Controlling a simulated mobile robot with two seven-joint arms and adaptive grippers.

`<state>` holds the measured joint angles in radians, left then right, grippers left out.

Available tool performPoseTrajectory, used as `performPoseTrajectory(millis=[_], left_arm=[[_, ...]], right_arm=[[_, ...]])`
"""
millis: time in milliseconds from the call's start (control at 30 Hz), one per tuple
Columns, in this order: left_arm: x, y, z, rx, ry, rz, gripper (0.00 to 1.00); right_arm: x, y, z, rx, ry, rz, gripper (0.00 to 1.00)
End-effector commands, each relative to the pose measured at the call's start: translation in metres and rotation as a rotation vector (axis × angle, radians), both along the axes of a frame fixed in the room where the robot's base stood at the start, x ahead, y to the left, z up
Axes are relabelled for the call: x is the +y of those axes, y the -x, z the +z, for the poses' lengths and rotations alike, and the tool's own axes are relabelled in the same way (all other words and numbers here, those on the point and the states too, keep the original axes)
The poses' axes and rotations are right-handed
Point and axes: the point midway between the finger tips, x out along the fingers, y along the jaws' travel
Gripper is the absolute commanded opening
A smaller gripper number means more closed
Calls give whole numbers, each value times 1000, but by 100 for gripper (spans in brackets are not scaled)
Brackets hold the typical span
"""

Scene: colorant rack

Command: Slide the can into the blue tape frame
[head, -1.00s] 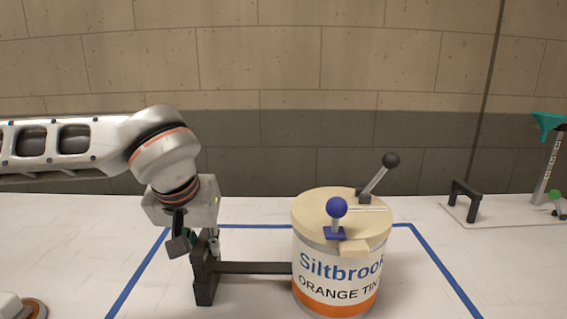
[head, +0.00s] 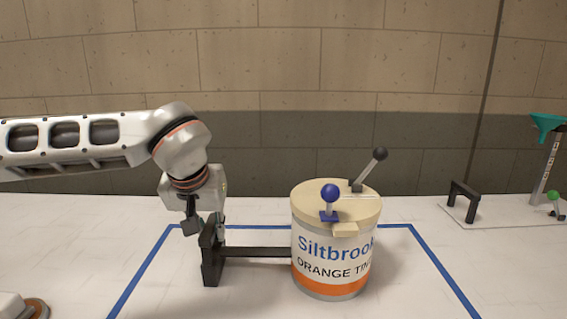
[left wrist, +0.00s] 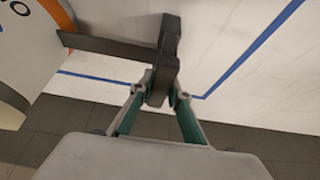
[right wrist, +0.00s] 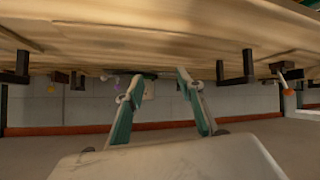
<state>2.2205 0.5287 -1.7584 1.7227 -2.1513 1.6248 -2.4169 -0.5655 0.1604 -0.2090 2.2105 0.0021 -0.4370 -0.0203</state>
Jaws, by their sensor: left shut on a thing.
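The can (head: 325,272), white with an orange band and "Siltbrook ORANGE TIN…" lettering, stands upright on the white table in the head view. Its cream lid has a blue-knobbed and a black-knobbed lever. A dark handle (head: 211,256) joins its left side by a bar. My left gripper (head: 206,224) is shut on the handle's upright, also seen in the left wrist view (left wrist: 163,90). The blue tape frame (head: 444,270) shows its left, back and right lines; the can stands between the side lines, in front of the back one. The front line is out of view. My right gripper (right wrist: 160,82) is open and empty.
A board with a black handle (head: 464,199) and a teal-topped stand (head: 547,160) is at the back right. A pale object with a brown round part (head: 34,308) sits at the front left. The right wrist view shows a wooden underside (right wrist: 150,40) above the right gripper.

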Motion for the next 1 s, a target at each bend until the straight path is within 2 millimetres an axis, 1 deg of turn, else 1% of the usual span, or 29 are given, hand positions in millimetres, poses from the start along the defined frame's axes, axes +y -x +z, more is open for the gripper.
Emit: performPoseTrajectory(millis=[133, 400, 433, 500, 833, 933, 1000], left_arm=[[1, -5, -1, 1, -1, 3, 0], [1, -6, -1, 1, -1, 2, 0], [1, -6, -1, 1, -1, 2, 22], [1, -6, -1, 1, -1, 2, 36], [1, -4, -2, 4, -4, 0, 36], [1, -3, 4, 1, -3, -1, 36], [1, 0, 13, -2, -3, -1, 36]], right_arm=[[0, -4, 2, -8, 1, 0, 38], [0, -3, 2, -6, 0, 0, 38], [0, -3, 2, -6, 0, 0, 38], [0, -2, 1, -4, 0, 0, 38], [0, 3, -2, 6, 0, -3, 38], [0, 2, -1, 4, -1, -2, 38], [0, 1, -1, 3, -1, -2, 38]])
